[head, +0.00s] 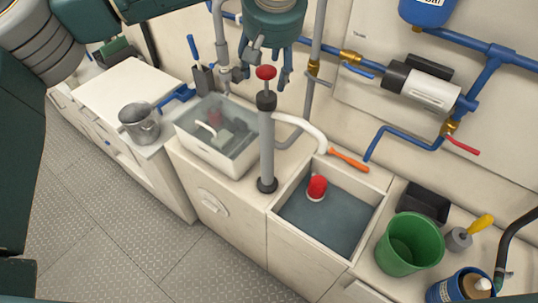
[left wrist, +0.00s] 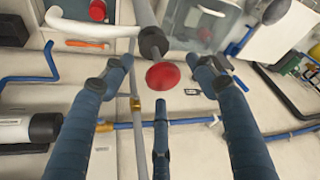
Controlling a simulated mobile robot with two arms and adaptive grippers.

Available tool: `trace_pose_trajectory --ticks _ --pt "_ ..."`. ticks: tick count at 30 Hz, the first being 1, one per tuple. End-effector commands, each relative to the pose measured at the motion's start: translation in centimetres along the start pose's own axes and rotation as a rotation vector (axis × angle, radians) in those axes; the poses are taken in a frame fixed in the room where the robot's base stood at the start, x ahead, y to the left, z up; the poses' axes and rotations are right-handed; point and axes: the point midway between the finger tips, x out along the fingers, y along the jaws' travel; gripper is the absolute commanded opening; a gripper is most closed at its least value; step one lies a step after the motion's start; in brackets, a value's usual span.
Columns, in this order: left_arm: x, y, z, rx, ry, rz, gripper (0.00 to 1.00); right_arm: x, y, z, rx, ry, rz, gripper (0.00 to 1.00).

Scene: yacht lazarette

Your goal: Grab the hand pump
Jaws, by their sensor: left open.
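The hand pump (head: 267,145) is an upright grey tube with a black collar, a red knob (head: 265,72) on top and a black foot on the counter. A white curved spout leads off to its right. My left gripper (head: 270,62) is above the pump, pointing down, open and empty, with its fingers spread around the knob's level. In the left wrist view the red knob (left wrist: 163,76) lies between the spread fingertips (left wrist: 164,72), with gaps on both sides. Contact is not visible. My right gripper is not in view.
A sink (head: 330,225) with a red-topped item is right of the pump; a clear-covered basin (head: 190,150) is left. A metal pot (head: 140,124), green bucket (head: 405,245) and black box (head: 423,203) stand on the counters. Blue pipes (head: 400,135) and a grey vertical pipe run close behind.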

Motion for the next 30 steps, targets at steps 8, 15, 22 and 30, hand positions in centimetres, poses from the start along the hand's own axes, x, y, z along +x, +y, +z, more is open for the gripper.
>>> trace_pose_trajectory --ticks 8,15,22,30 --pt "2.5 -0.1 0.0 -0.003 -0.001 0.001 0.58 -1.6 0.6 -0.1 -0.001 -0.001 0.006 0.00" --pt "2.6 -0.1 0.0 -0.003 0.000 0.001 0.48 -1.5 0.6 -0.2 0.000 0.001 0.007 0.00" --pt "2.6 -0.1 0.0 -0.002 0.000 0.001 0.02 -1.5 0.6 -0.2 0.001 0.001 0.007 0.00" --pt "2.5 -0.1 -0.1 -0.003 0.002 0.002 0.00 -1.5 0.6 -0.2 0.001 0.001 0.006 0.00"
